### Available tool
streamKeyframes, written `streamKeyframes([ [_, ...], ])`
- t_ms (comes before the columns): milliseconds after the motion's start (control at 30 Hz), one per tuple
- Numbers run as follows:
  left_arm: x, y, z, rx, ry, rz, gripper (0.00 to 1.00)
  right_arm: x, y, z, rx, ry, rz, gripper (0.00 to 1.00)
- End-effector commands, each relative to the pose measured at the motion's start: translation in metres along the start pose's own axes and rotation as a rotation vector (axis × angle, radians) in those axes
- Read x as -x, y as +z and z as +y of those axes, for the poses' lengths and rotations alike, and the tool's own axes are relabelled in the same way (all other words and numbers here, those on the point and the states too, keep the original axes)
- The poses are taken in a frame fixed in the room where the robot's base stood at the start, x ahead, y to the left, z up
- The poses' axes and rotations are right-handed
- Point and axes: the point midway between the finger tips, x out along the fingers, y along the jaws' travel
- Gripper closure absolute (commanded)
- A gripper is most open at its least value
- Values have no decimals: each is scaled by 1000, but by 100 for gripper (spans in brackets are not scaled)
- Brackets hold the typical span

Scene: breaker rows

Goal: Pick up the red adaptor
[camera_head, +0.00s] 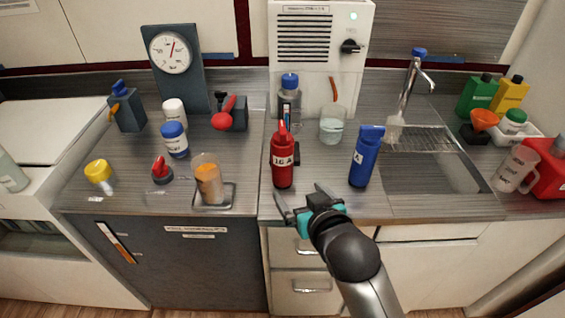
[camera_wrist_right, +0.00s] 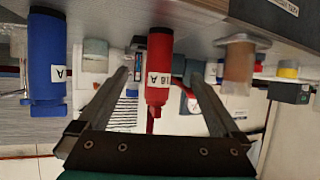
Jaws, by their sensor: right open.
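The red adaptor (camera_head: 283,163), labelled 16 A, stands upright on the counter near its front edge. It also shows upside down in the middle of the right wrist view (camera_wrist_right: 160,65). My right gripper (camera_head: 300,197) is open and empty at the counter's front edge, just in front of the adaptor. In the right wrist view its two fingers (camera_wrist_right: 159,78) point toward the adaptor, which appears between them and beyond the tips. My left gripper is not in view.
A blue adaptor (camera_head: 366,157) stands right of the red one. A glass of orange liquid (camera_head: 209,182) stands on a small tray to the left. A clear bottle (camera_head: 289,103) and beaker (camera_head: 332,125) stand behind. The sink (camera_head: 435,173) lies to the right.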

Motion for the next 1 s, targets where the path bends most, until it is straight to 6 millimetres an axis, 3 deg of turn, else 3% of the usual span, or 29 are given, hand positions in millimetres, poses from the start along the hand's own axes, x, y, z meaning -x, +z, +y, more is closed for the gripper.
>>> streamKeyframes([
  [100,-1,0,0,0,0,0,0,-8,-13,-5,7,-10,46,0],
  [700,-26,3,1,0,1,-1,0,-93,-17,-6,6,-11,49,0],
  [1000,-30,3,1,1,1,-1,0,-109,-18,-5,7,-11,47,0],
])
